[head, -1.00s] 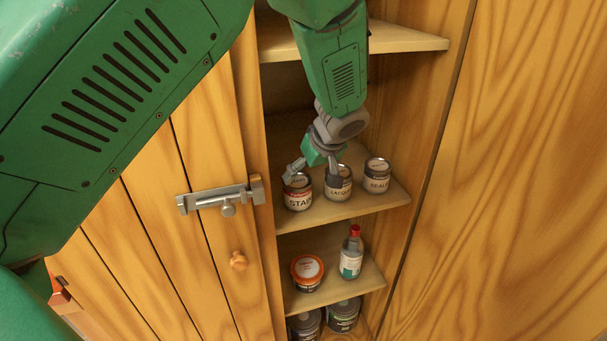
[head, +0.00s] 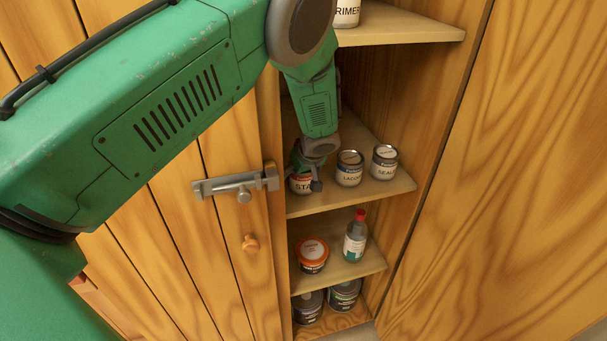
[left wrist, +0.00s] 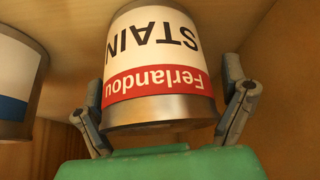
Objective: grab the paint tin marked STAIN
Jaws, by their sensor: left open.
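The paint tin marked STAIN (head: 302,187) stands on the middle shelf, at its left end near the door edge, partly hidden by my left gripper. In the left wrist view the same tin (left wrist: 158,60) appears upside down, with a white label and a red band. My left gripper (head: 304,178) is open, with one finger on each side of the tin. In the left wrist view a gap seems to show beside the tin's rim; contact is hard to tell. My right gripper is not in view.
The LACQUER tin (head: 349,170) stands just right of the STAIN tin, and the SEALER tin (head: 385,163) farther right. An orange-lidded tub (head: 312,256) and a red-capped bottle (head: 355,236) stand on the shelf below. A door latch (head: 237,184) is close at left.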

